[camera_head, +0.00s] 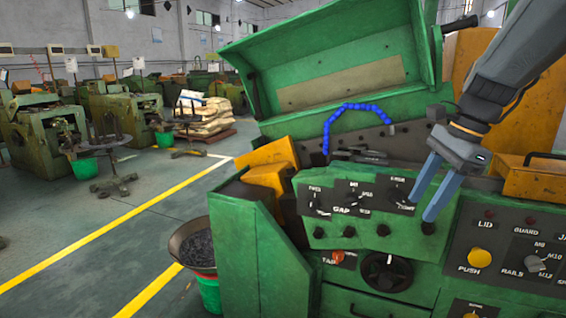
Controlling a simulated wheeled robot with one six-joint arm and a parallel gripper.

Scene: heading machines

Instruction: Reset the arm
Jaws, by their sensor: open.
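My gripper (428,204) has two blue fingers pointing down and to the left. The fingers are apart and nothing shows between them. My arm (510,75) comes in from the top right. The gripper is in front of the green machine's panel (352,203), near the black knobs at its right side. I cannot tell whether the fingertips touch the panel.
The green machine's lid (345,75) stands raised. A blue hose (357,107) arches below it. A lower panel (510,255) has a yellow push button (479,257). A bowl of dark parts (198,249) sits over a green bucket. Open floor lies left.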

